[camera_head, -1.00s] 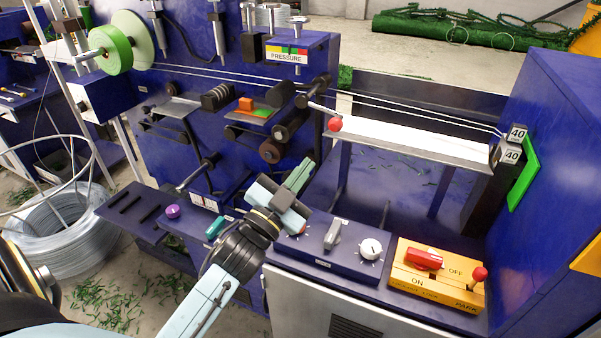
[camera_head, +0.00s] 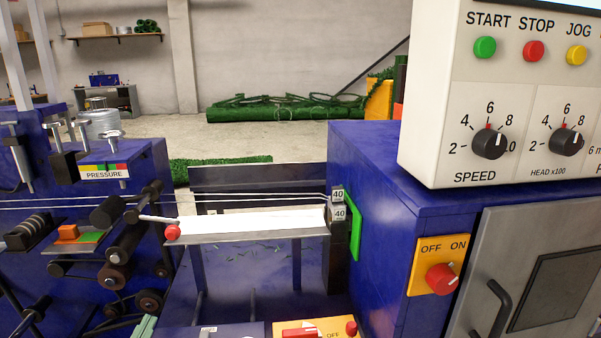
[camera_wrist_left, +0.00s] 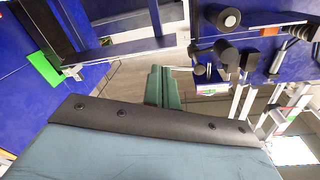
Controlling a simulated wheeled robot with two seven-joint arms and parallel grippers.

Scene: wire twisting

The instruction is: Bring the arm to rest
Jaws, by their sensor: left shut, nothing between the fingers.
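My left gripper (camera_head: 146,326) shows only as pale teal fingertips at the bottom edge of the head view, below the rollers. In the left wrist view its green fingers (camera_wrist_left: 163,88) are together, shut and empty. The arm behind it is out of the head view. My right gripper is not in view.
The blue wire machine fills the lower left, with rollers (camera_head: 117,277), a red-knobbed lever (camera_head: 172,231) and a white trough (camera_head: 250,224). At right stand a control panel (camera_head: 520,100) with dials and buttons and an orange OFF/ON switch (camera_head: 437,265).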

